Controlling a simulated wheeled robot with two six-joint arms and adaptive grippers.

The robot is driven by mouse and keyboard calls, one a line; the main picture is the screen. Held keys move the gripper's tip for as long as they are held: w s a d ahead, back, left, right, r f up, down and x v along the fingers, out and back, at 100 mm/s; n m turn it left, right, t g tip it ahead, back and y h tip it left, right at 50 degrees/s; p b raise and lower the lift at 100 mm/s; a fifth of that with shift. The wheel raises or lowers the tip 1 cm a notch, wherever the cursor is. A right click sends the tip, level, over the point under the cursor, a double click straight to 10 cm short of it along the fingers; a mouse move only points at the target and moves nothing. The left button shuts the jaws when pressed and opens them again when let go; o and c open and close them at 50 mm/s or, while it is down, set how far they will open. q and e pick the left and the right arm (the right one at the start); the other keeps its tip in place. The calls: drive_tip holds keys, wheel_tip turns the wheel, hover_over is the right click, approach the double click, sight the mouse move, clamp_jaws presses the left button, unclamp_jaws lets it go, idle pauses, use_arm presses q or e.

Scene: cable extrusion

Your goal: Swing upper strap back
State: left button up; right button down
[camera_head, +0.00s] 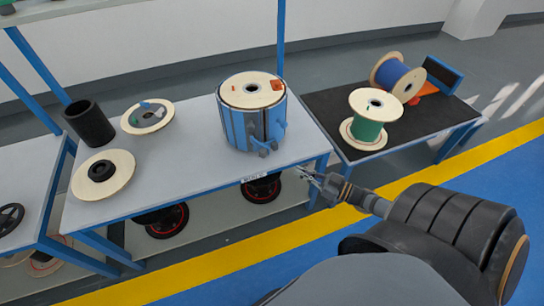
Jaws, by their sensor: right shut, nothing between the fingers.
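A blue and dark drum (240,124) with a pale round top disc stands upright near the right end of the grey table (190,180). Blue strap-like bands run around its side, with small blue and dark fittings on its right front. I cannot tell which band is the upper strap. My right gripper (305,175) is shut and empty. It is in front of the table's front right corner, below and to the right of the drum, and apart from it. My left gripper is not in view.
A black cylinder (90,123) and pale discs (104,176) lie on the table's left part. A dark-topped table (419,131) at the right holds a green spool (371,118) and a blue spool (397,77). Blue posts rise behind. The table's middle is clear.

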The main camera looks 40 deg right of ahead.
drive_tip(key=b, duration=0.2)
approach(264, 155)
drive_tip(key=x, duration=0.5)
drive_tip(key=shift+w+f, duration=0.1)
drive_tip(key=shift+w, duration=0.1)
drive_tip(key=shift+w+a, duration=0.3)
drive_tip(key=shift+w, duration=0.35)
drive_tip(key=shift+a, duration=0.1)
drive_tip(key=a+m+h+p, duration=0.1)
drive_tip(key=a+h+p, duration=0.1)
drive_tip(key=a, duration=0.1)
drive_tip(key=shift+w+a+t+p, duration=0.1)
drive_tip(key=shift+w+t+p, duration=0.05)
drive_tip(key=shift+t+p, duration=0.25)
